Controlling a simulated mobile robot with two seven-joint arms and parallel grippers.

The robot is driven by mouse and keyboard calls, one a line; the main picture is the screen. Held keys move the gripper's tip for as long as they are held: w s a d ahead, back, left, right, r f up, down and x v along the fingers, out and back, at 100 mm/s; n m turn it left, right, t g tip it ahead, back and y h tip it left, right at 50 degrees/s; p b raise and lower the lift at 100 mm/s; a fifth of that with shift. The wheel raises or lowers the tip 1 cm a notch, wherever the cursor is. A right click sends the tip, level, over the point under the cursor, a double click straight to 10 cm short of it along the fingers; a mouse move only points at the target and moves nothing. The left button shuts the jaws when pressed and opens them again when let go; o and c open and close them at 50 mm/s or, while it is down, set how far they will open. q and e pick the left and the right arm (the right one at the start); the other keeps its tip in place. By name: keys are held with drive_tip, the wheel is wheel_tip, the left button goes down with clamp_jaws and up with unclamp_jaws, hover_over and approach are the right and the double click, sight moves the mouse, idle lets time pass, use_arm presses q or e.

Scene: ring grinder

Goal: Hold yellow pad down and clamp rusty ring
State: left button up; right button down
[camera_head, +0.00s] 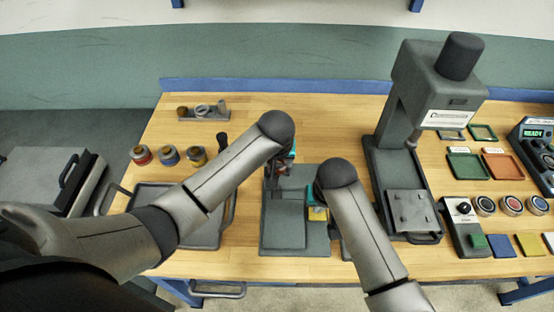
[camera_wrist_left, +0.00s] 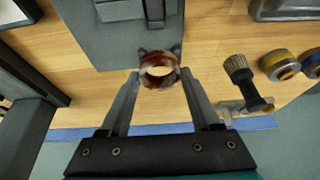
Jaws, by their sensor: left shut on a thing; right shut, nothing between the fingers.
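The rusty ring (camera_wrist_left: 158,70) is reddish brown and sits between the fingertips of my left gripper (camera_wrist_left: 160,76) in the left wrist view. My left gripper is shut on it, at the edge of the grey fixture plate (camera_wrist_left: 112,42). In the head view my left gripper (camera_head: 282,168) is over the back of the grey fixture (camera_head: 283,232), partly hidden by its wrist. The yellow pad (camera_head: 318,214) shows at the fixture's right side, just below my right wrist. My right gripper is shut and empty there, its fingertips mostly hidden; contact with the pad cannot be told.
A grey press (camera_head: 400,110) stands right of the fixture. A dark tray (camera_head: 190,240) lies under my left arm. Several small jars (camera_head: 168,154) and a grey holder (camera_head: 203,112) are at the back left. Green and red trays (camera_head: 465,166), buttons and coloured squares fill the right.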

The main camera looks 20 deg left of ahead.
drive_tip(key=shift+s+f, duration=0.1)
drive_tip(key=shift+f, duration=0.5)
use_arm(q)
drive_tip(key=shift+f, duration=2.9)
use_arm(e)
drive_tip(key=shift+d, duration=0.1)
use_arm(q)
drive_tip(key=o, duration=1.5)
drive_tip(key=shift+o, duration=0.2)
wheel_tip(320, 180, up, 9)
